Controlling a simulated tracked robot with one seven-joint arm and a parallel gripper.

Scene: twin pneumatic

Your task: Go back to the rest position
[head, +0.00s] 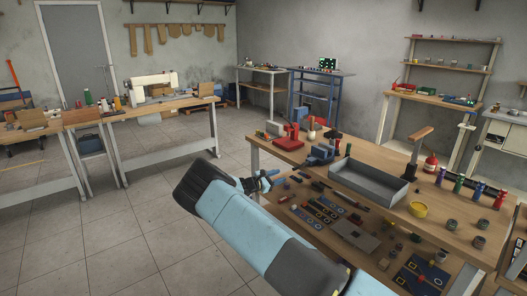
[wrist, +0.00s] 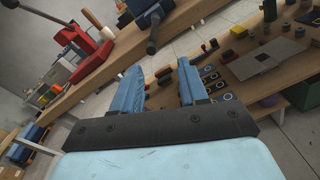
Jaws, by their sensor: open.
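My gripper (head: 264,181) is at the left end of the wooden workbench (head: 400,205), beside its edge in the head view. My blue arm reaches up to it from the bottom of the picture. In the wrist view the two blue fingers of my gripper (wrist: 160,90) stand apart with nothing between them. The bench edge and the lower shelf show beyond the fingers. Whether the fingers touch the bench cannot be told.
A red press (head: 291,138), a blue vise (head: 320,154) and a grey tray (head: 368,182) stand on the bench near my gripper. Several small parts lie on the lower shelf (head: 300,218). The tiled floor (head: 150,225) to the left is clear.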

